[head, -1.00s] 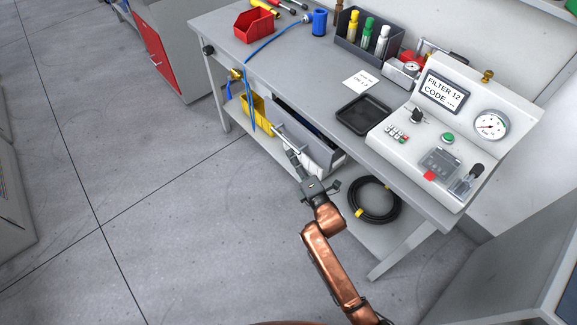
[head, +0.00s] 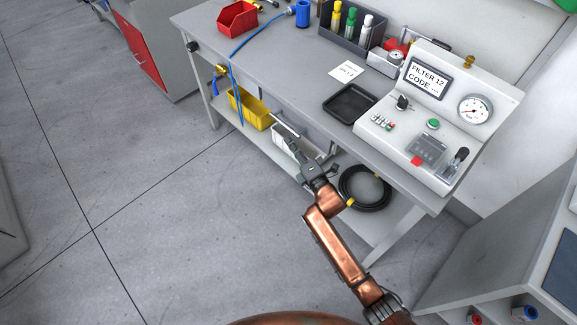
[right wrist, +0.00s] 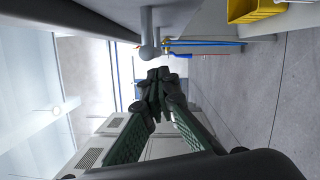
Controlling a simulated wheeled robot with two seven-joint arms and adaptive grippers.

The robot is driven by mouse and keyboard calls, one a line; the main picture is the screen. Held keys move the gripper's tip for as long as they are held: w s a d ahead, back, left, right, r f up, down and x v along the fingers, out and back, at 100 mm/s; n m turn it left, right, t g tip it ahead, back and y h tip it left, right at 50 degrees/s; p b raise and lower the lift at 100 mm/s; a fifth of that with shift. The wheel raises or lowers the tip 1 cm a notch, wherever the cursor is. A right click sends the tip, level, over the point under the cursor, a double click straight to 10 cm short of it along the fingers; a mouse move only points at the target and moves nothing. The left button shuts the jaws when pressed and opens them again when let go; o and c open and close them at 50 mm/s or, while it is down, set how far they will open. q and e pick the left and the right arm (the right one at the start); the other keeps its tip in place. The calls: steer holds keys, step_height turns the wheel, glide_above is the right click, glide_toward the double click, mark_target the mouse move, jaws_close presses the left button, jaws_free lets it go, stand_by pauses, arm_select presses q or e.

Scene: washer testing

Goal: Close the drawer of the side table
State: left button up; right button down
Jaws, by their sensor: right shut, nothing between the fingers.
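The side table (head: 290,65) is a grey workbench. Its drawer appears pushed in under the top: no open interior shows, and its front is mostly hidden by the top's edge. The pale bar handle (head: 285,125) sticks out below that edge; it also shows in the right wrist view as a rod with a rounded end (right wrist: 149,50). My right gripper (head: 292,142) is shut and empty, close by the handle at the drawer front. In the right wrist view its dark fingertips (right wrist: 160,82) are together just below the handle; contact cannot be told. My left gripper is not in view.
A yellow bin (head: 250,108), a pale bin (head: 297,158) and a coiled black hose (head: 365,208) are on the lower shelf. A blue hose (head: 236,95) hangs over the bench edge. A grey test console (head: 400,150) stands on top. Floor (head: 150,240) to the left is clear.

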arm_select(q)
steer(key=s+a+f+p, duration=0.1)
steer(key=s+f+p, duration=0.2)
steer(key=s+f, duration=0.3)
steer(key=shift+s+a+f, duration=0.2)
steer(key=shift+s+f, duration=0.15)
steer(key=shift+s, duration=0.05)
arm_select(e)
steer(key=s+d+f, duration=0.1)
steer(key=s+d, duration=0.1)
steer(key=s, duration=0.8)
steer(key=shift+s+d, duration=0.15)
steer(key=shift+s, duration=0.2)
